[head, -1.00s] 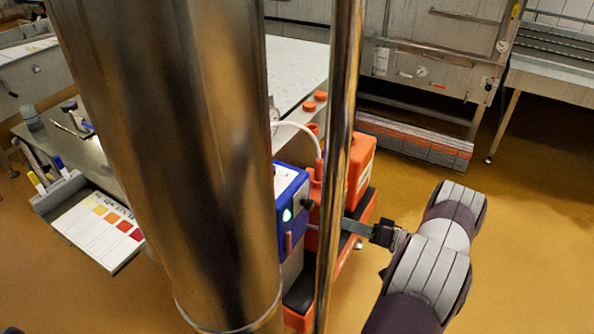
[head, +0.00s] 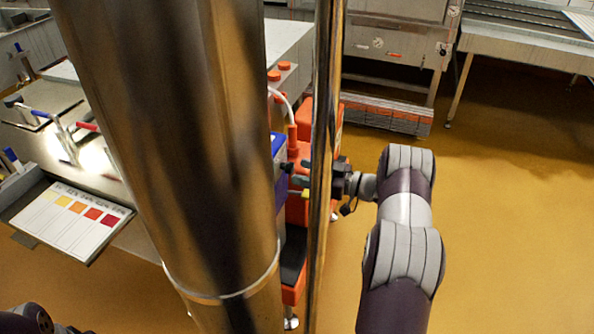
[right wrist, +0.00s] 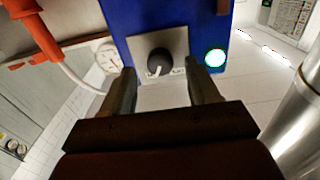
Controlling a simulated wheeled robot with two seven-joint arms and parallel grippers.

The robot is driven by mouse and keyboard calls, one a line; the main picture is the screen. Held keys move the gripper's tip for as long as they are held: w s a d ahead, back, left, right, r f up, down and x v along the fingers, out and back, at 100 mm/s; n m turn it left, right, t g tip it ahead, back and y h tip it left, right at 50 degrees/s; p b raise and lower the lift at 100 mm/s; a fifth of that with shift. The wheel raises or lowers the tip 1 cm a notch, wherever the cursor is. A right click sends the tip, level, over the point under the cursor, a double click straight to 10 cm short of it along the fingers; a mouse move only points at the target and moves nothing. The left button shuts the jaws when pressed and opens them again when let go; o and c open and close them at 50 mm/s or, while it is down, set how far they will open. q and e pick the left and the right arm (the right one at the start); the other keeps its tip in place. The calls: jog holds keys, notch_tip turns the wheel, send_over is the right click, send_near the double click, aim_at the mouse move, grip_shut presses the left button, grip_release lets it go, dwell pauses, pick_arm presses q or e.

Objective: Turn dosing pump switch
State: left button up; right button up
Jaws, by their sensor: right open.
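The dosing pump is a blue box (right wrist: 180,20), and its switch is a black knob (right wrist: 160,62) with a white pointer on a grey plate. A lit green button (right wrist: 215,58) is to the knob's right. My right gripper (right wrist: 162,68) is open, with one finger on each side of the knob; I cannot tell whether either touches it. In the head view the blue pump (head: 279,147) is largely hidden behind a metal column, and my right gripper (head: 298,181) is at its front. My left gripper does not show.
Orange containers (head: 327,130) and a white hose (head: 283,101) are close to the pump. A colour chart (head: 75,218) lies at the left by a steel table. A thick metal column (head: 175,130) and a thin pole (head: 322,200) block part of the head view. Open floor lies right.

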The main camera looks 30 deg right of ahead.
aim_at(293, 169)
jog(key=shift+x, duration=1.55)
jog(key=c, duration=1)
